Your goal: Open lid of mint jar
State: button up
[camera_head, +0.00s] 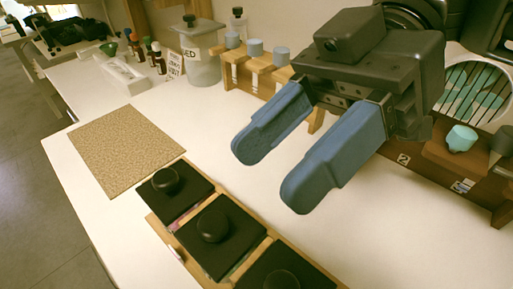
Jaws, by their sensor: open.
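Three black square lids with round knobs sit in a row in a wooden holder (158,226) at the bottom: a far lid (187,205), a middle lid (238,250) and a near lid (312,278) cut by the frame edge. The jars under them are almost wholly hidden, and no mint label can be read, so I cannot tell which is the mint jar. All three lids are on. My gripper (274,172) has blue fingers, spread apart and empty. It hangs above the table, to the upper right of the lids and apart from them.
A tan textured mat (125,148) lies left of the lids, bare. Another wooden rack (470,190) is at right. White table (180,130) is clear between.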

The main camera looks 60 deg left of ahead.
jog(key=d+r, duration=0.4)
jog(key=d, duration=0.3)
jog(key=shift+w+d+r, duration=0.3)
